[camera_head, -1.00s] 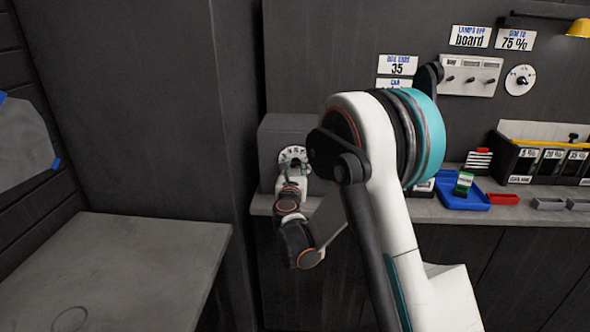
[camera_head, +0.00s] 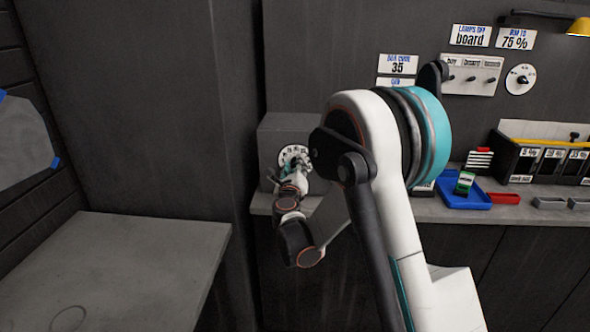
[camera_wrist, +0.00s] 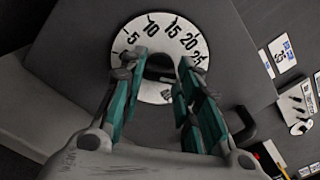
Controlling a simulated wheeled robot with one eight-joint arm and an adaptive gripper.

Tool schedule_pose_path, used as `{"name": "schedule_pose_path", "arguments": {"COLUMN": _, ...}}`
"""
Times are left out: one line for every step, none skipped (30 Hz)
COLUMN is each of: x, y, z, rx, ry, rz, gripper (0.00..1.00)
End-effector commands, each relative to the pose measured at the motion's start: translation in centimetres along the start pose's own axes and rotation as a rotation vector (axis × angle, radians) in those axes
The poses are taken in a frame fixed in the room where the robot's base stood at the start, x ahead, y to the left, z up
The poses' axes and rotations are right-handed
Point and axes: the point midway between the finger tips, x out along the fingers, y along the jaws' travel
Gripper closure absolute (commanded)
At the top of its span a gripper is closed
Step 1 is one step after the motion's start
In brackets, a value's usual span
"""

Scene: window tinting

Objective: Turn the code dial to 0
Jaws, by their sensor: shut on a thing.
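The code dial is a white round face (camera_wrist: 162,40) with black numbers; 5, 10, 15, 20 and 25 are readable in the wrist view. In the head view the dial (camera_head: 290,151) is on the front of a grey box, partly covered by my gripper. A dark knob (camera_wrist: 160,66) sits at the dial's centre. My gripper (camera_wrist: 158,75) has its teal fingers on either side of the knob and is shut on it. The head view shows my gripper (camera_head: 293,168) at the dial. The fingers hide the lower numbers, and I cannot tell where the knob points.
The grey box (camera_head: 278,127) stands on a grey counter (camera_head: 465,211). To the right are a blue tray (camera_head: 452,201), a red tray (camera_head: 504,199) and a film rack (camera_head: 510,160). A wall panel of switches (camera_head: 470,75) and another dial (camera_head: 520,79) are above. A bare grey table (camera_head: 130,260) is at left.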

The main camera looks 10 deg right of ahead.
Motion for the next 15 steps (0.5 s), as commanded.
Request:
{"name": "schedule_pose_path", "arguments": {"x": 0.01, "y": 0.06, "z": 0.0, "rx": -0.044, "ry": 0.0, "rz": 0.0, "gripper": 0.94}}
{"name": "schedule_pose_path", "arguments": {"x": 0.01, "y": 0.06, "z": 0.0, "rx": -0.073, "ry": 0.0, "rz": 0.001, "gripper": 0.94}}
{"name": "schedule_pose_path", "arguments": {"x": 0.01, "y": 0.07, "z": 0.0, "rx": -0.111, "ry": 0.0, "rz": 0.001, "gripper": 0.94}}
{"name": "schedule_pose_path", "arguments": {"x": 0.0, "y": 0.07, "z": 0.0, "rx": -0.139, "ry": 0.0, "rz": 0.001, "gripper": 0.94}}
{"name": "schedule_pose_path", "arguments": {"x": 0.0, "y": 0.07, "z": 0.0, "rx": -0.168, "ry": 0.0, "rz": 0.001, "gripper": 0.94}}
{"name": "schedule_pose_path", "arguments": {"x": 0.0, "y": 0.08, "z": 0.01, "rx": -0.206, "ry": -0.001, "rz": 0.001, "gripper": 0.94}}
{"name": "schedule_pose_path", "arguments": {"x": 0.0, "y": 0.08, "z": 0.0, "rx": -0.234, "ry": -0.001, "rz": 0.001, "gripper": 0.94}}
{"name": "schedule_pose_path", "arguments": {"x": -0.01, "y": 0.09, "z": 0.0, "rx": -0.263, "ry": -0.001, "rz": 0.001, "gripper": 0.94}}
{"name": "schedule_pose_path", "arguments": {"x": -0.01, "y": 0.09, "z": 0.0, "rx": -0.301, "ry": -0.001, "rz": 0.001, "gripper": 0.94}}
{"name": "schedule_pose_path", "arguments": {"x": -0.01, "y": 0.09, "z": 0.0, "rx": -0.329, "ry": -0.001, "rz": 0.001, "gripper": 0.94}}
{"name": "schedule_pose_path", "arguments": {"x": -0.01, "y": 0.1, "z": 0.0, "rx": -0.358, "ry": -0.001, "rz": 0.001, "gripper": 0.94}}
{"name": "schedule_pose_path", "arguments": {"x": -0.02, "y": 0.1, "z": 0.0, "rx": -0.396, "ry": -0.001, "rz": 0.001, "gripper": 0.94}}
{"name": "schedule_pose_path", "arguments": {"x": -0.02, "y": 0.11, "z": 0.0, "rx": -0.424, "ry": -0.001, "rz": 0.001, "gripper": 0.94}}
{"name": "schedule_pose_path", "arguments": {"x": -0.02, "y": 0.11, "z": 0.0, "rx": -0.453, "ry": -0.001, "rz": 0.001, "gripper": 0.94}}
{"name": "schedule_pose_path", "arguments": {"x": -0.02, "y": 0.12, "z": 0.0, "rx": -0.491, "ry": -0.001, "rz": 0.001, "gripper": 0.94}}
